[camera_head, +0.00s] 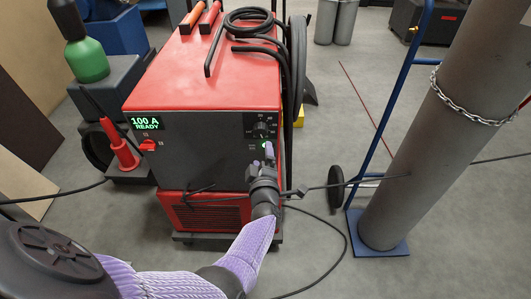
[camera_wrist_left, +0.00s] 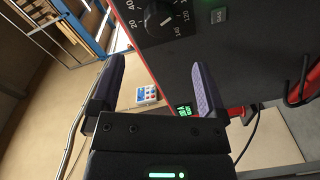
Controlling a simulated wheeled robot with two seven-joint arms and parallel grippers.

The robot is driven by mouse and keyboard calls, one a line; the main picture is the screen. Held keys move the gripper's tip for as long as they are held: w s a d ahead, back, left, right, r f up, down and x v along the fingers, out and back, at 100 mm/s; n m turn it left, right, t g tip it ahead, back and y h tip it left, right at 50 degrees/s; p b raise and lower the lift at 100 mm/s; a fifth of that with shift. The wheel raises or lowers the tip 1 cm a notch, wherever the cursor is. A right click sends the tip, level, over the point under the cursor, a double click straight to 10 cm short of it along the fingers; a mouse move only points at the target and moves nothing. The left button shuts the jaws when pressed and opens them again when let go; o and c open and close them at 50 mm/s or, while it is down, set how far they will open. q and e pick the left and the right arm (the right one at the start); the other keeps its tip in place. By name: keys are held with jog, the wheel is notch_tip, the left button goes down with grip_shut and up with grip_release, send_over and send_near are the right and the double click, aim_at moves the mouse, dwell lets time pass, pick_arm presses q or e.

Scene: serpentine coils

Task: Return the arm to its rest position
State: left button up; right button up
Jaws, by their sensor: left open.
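My left arm (camera_head: 237,260), in a pale purple sleeve, reaches in from the lower left of the head view to the front of a red and dark grey welding machine (camera_head: 210,70). My left gripper (camera_head: 268,152) is in front of the panel's right side, just below the knob (camera_head: 262,128) and by a small green light. In the left wrist view the gripper (camera_wrist_left: 155,88) has its two fingers wide apart with nothing between them. My right gripper is out of view.
The machine's display (camera_head: 144,123) reads "100 A READY", with a red switch (camera_head: 148,145) below. Black cables cross the floor. A grey gas cylinder (camera_head: 430,130) is chained to a blue trolley (camera_head: 406,75) at right. Open floor (camera_head: 325,170) lies between it and the machine.

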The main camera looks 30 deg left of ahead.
pick_arm(q)
jog(key=s+d+f+m+g+h, duration=0.3)
jog(key=s+d+f+m+h, duration=0.15)
jog(key=s+f+m, duration=0.4)
jog(key=s+d+f+m+g+h, duration=0.2)
jog(key=s+d+f+m+h, duration=0.3)
jog(key=s+f, duration=0.65)
jog(key=s+a+f+m+g, duration=0.1)
jog(key=s+f+m+g, duration=0.3)
jog(key=s, duration=0.9)
jog(key=s+f+m+g, duration=0.4)
jog(key=s+m+g, duration=0.1)
jog(key=s, duration=0.8)
jog(key=shift+s+a, duration=0.2)
jog(key=shift+a, duration=0.2)
jog(key=shift+f, duration=0.1)
